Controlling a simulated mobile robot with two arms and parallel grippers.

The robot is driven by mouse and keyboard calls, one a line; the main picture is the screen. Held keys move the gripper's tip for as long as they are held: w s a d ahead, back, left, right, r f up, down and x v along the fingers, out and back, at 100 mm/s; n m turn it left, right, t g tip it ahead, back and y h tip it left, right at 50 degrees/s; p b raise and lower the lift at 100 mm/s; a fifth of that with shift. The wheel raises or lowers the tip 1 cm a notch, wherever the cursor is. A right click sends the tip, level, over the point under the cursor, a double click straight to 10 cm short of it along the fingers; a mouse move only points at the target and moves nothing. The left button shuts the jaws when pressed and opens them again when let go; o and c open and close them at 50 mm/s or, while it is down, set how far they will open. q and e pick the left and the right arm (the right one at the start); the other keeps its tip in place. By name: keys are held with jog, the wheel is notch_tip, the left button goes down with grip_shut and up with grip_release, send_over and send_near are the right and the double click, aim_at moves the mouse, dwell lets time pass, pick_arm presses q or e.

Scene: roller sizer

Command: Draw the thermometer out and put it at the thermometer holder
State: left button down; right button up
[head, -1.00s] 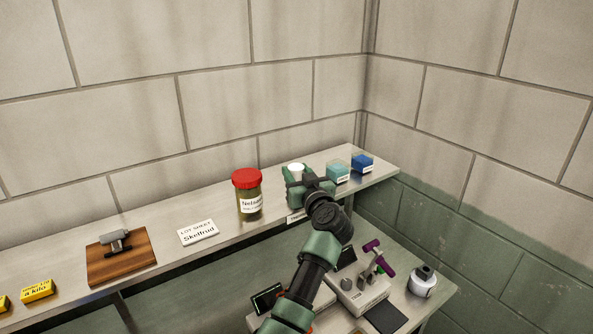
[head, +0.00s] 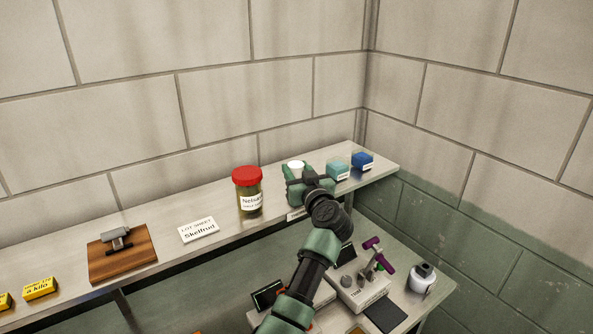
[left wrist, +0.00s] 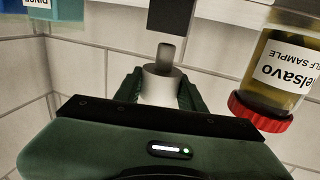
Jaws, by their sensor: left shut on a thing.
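My left gripper (head: 303,183) is over the shelf at the back, right of the red-lidded jar. It is shut on a white cylinder with a short grey stem, which looks like the thermometer (left wrist: 160,88). In the head view the white round top (head: 296,165) shows between the fingers, and the arm hides the rest. In the left wrist view, which is upside down, the stem points toward a dark block (left wrist: 171,15) at the shelf, perhaps the thermometer holder. I cannot tell whether they touch. My right gripper is not in view.
The red-lidded jar (head: 250,192) stands close left of my gripper. Teal (head: 337,170) and blue (head: 362,161) boxes stand close right. A lot sheet card (head: 198,230) and a wooden board (head: 122,254) are farther left.

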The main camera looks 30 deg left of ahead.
pick_arm(q)
jog(key=shift+f, duration=1.95)
jog(key=c, duration=0.8)
grip_release()
jog(key=shift+o, duration=0.2)
jog(key=b+v, duration=0.2)
jog(key=v, duration=0.5)
jog(key=shift+s+d, duration=0.2)
jog(key=shift+d, duration=0.15)
